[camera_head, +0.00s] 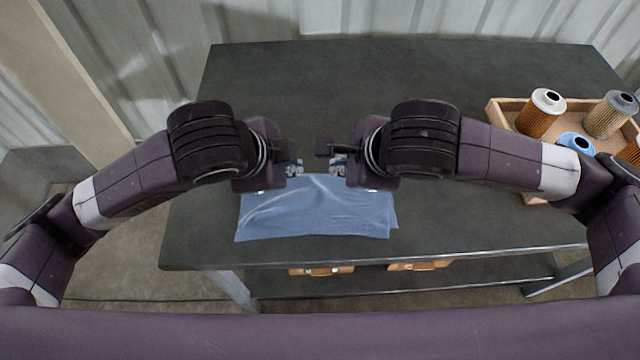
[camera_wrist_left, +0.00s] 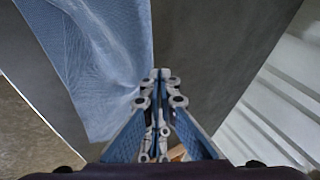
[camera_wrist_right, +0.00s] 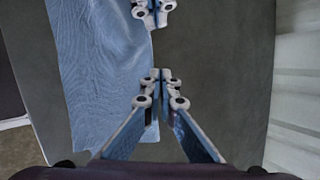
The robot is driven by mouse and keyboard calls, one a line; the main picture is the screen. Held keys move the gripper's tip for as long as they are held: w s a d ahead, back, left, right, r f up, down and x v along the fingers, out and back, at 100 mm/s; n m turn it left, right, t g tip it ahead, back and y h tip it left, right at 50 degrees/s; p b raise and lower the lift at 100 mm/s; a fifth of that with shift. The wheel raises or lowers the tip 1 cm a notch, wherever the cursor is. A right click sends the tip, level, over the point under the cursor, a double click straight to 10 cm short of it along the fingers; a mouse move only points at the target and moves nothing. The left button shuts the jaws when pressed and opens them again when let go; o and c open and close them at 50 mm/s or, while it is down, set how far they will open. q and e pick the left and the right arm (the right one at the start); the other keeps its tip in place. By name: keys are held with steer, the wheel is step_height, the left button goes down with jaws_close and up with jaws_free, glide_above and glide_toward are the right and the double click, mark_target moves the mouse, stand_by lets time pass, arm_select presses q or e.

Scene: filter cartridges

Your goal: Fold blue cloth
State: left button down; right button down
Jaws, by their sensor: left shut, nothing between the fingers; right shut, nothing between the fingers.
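The blue cloth (camera_head: 315,212) lies on the dark table near its front edge, with a few wrinkles and a layer edge showing at its right side. My left gripper (camera_head: 298,168) is shut and empty at the cloth's far edge; in the left wrist view its fingertips (camera_wrist_left: 160,75) are beside the cloth (camera_wrist_left: 95,60). My right gripper (camera_head: 332,150) is shut and empty, close to the left one; in the right wrist view its fingertips (camera_wrist_right: 160,76) are at the cloth's (camera_wrist_right: 95,80) edge. Whether the tips touch the cloth I cannot tell.
A wooden tray (camera_head: 508,130) on the table's right holds several filter cartridges (camera_head: 541,112) and a blue item (camera_head: 575,143). The dark table (camera_head: 330,75) is clear behind the arms. Wooden boxes (camera_head: 320,270) sit on the shelf below. A corrugated wall stands behind.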

mark_target(299, 181)
arm_select(q)
steer(key=shift+s, duration=0.15)
arm_select(e)
steer(key=shift+s, duration=0.15)
